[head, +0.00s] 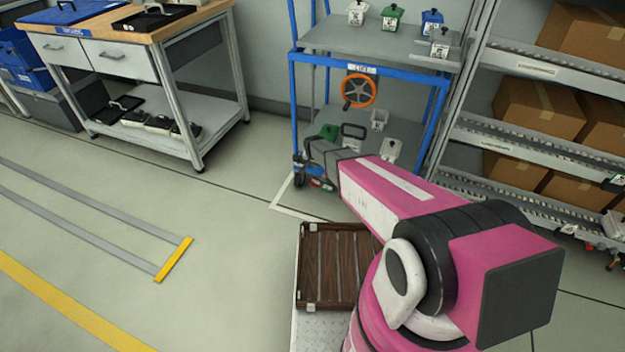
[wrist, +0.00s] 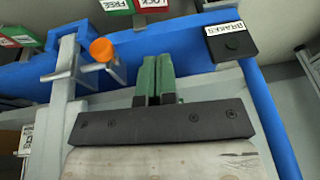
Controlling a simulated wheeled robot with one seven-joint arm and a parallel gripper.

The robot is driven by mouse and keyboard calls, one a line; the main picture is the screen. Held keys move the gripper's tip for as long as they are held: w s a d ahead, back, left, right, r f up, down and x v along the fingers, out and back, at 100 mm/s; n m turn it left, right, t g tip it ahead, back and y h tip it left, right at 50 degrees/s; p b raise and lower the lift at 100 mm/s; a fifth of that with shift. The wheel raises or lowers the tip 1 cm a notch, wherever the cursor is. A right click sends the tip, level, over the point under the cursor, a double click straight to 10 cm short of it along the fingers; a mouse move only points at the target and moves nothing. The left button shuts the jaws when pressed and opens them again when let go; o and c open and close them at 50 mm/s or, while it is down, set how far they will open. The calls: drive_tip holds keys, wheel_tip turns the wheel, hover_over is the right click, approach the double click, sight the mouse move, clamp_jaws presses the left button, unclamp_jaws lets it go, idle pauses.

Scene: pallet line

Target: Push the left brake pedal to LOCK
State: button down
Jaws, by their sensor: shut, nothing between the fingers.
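In the wrist view, an orange-tipped metal lever (wrist: 102,50) stands at the blue cart frame (wrist: 200,48), left of my fingers. I take it for a brake pedal; which side of the cart it belongs to cannot be told. A green FREE plate (wrist: 115,6) and a red LOCK plate (wrist: 152,10) sit side by side beyond it at the top edge. My gripper (wrist: 157,60) has its two green fingers together with nothing between them. It is apart from the lever, to its right. In the head view, my arm hides the fingertips and the pedal.
In the head view, the blue cart (head: 375,65) carries several small boxes and an orange handwheel (head: 358,91). A carton rack (head: 535,130) stands close right. A wooden crate (head: 335,265) is in front.

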sight(312, 180)
drive_tip(key=shift+f, duration=0.1)
idle(0.3)
drive_tip(key=x, duration=1.2)
drive_tip(key=shift+a+f, duration=0.25)
drive_tip(key=shift+a, duration=0.1)
drive_tip(key=shift+s+a+f, duration=0.1)
drive_tip(key=shift+f, duration=0.55)
drive_tip(key=shift+a, duration=0.1)
